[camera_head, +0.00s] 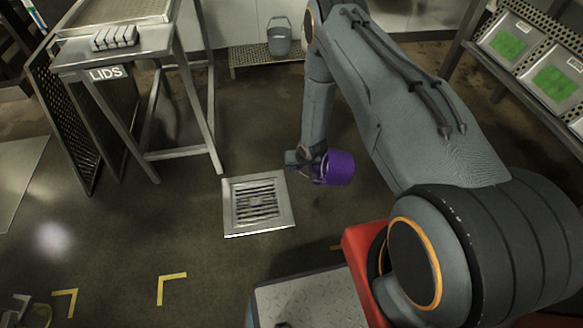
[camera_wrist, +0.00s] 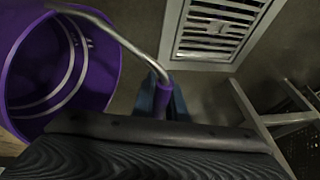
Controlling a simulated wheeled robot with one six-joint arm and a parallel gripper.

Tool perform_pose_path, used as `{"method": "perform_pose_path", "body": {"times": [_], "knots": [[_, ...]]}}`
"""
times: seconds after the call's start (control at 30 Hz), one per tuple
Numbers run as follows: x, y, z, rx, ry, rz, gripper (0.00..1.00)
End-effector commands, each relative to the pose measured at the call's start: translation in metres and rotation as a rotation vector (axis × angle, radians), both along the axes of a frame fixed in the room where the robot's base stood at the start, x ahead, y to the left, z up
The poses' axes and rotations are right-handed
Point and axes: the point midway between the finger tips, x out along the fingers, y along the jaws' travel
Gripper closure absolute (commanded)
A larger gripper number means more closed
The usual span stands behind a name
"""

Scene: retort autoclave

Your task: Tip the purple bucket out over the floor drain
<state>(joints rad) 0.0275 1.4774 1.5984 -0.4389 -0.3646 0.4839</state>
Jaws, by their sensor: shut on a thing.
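The purple bucket (camera_head: 341,168) hangs tilted on its side at the end of my arm, to the right of the floor drain. The floor drain (camera_head: 257,202) is a square metal frame with a slotted grate, set in the dark floor. My gripper (camera_head: 305,165) is shut on the bucket's handle. In the wrist view the bucket (camera_wrist: 95,75) shows its open mouth at the left, with its inside wall visible, and the drain (camera_wrist: 216,30) lies at the top. My gripper (camera_wrist: 163,100) is around the purple grip of the metal handle. I see no liquid pouring.
A metal table with a LIDS sign (camera_head: 106,75) stands at the upper left. A grey bucket (camera_head: 280,38) sits on a low perforated shelf at the back. A rack with green-filled trays (camera_head: 556,82) is at the right. Floor around the drain is clear.

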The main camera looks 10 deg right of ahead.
Motion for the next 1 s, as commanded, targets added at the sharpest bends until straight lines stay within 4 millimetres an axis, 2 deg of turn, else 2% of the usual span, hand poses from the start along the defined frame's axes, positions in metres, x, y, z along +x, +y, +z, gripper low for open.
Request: {"method": "perform_pose_path", "body": {"times": [0.6,1.0], "knots": [[0.0,-0.027,-0.005,0.028,-0.002,0.0,1.0],[-0.001,-0.029,-0.005,0.031,-0.002,0.0,1.0]]}}
